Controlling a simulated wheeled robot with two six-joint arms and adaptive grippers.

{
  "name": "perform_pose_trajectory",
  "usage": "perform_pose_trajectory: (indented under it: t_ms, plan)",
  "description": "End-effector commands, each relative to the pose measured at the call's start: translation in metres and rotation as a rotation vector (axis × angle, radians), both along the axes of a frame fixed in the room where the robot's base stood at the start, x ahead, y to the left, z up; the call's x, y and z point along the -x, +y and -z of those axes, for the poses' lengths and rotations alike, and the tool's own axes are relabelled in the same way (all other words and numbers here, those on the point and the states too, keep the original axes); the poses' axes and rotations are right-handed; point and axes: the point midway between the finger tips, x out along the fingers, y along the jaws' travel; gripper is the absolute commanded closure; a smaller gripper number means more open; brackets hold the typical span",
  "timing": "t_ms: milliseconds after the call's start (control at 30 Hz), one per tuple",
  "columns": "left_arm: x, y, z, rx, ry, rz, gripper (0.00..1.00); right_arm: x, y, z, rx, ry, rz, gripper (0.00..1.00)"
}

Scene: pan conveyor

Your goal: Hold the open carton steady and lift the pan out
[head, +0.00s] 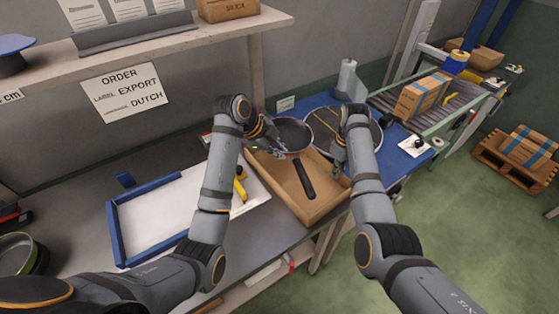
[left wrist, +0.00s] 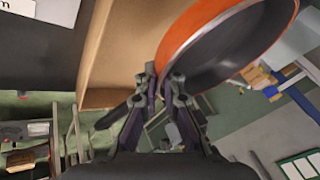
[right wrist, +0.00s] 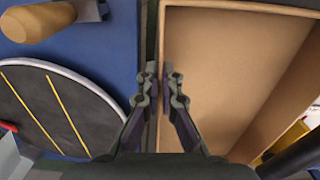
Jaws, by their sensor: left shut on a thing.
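The pan (head: 292,136) has a dark inside, an orange outer side and a black handle (head: 304,180). My left gripper (head: 278,147) is shut on its rim; the left wrist view shows the pan (left wrist: 205,45) beside the fingertips (left wrist: 163,80). The pan appears raised over the open brown carton (head: 312,208), with its handle pointing toward me. My right gripper (head: 340,165) is at the carton's right wall. In the right wrist view its fingers (right wrist: 160,78) close on that wall (right wrist: 163,40) from both sides. The visible carton floor (right wrist: 220,70) is bare.
A round dark plate with yellow lines (head: 374,128) lies on the blue mat (head: 398,160) right of the carton. A blue-edged tray (head: 150,218) and a yellow tool (head: 240,184) are left. A conveyor (head: 440,108) with a taped box (head: 420,96) stands at back right.

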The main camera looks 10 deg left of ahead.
Motion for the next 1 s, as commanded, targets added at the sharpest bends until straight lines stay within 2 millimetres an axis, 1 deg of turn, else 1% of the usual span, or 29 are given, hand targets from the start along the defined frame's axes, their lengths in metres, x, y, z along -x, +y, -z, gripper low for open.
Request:
perform_pose_trajectory:
  t_ms: [67, 267, 300, 467, 500, 733, 800, 867, 1000]
  plan:
    - [0.000, 0.000, -0.004, 0.001, -0.003, 0.000, 1.00, 0.000, 0.000, 0.001, 0.000, 0.001, 0.000, 1.00]
    - [0.000, 0.000, -0.005, 0.001, -0.003, 0.000, 1.00, 0.000, 0.000, 0.001, 0.000, 0.001, 0.000, 1.00]
    - [0.000, 0.000, -0.005, 0.001, -0.003, 0.000, 1.00, 0.000, 0.000, 0.001, 0.000, 0.001, 0.000, 0.92]
    - [0.000, 0.000, -0.005, 0.001, -0.003, 0.000, 1.00, 0.000, 0.000, 0.001, 0.001, 0.001, 0.000, 0.70]
    - [0.000, 0.000, -0.005, 0.001, -0.003, 0.000, 1.00, 0.000, 0.000, 0.000, 0.001, 0.001, 0.000, 0.68]
    - [0.000, 0.000, -0.005, 0.001, -0.003, 0.000, 1.00, 0.000, 0.000, 0.000, 0.001, 0.001, 0.000, 0.68]
    - [0.000, 0.000, -0.005, 0.001, -0.003, 0.000, 1.00, 0.000, 0.000, -0.003, 0.001, -0.001, 0.000, 0.68]
    - [0.000, 0.000, -0.005, 0.001, -0.003, 0.000, 1.00, -0.001, 0.000, -0.011, 0.000, -0.003, 0.000, 0.68]
    - [0.000, 0.000, -0.005, 0.001, -0.003, 0.001, 1.00, -0.001, 0.000, -0.037, -0.001, -0.003, 0.000, 0.68]
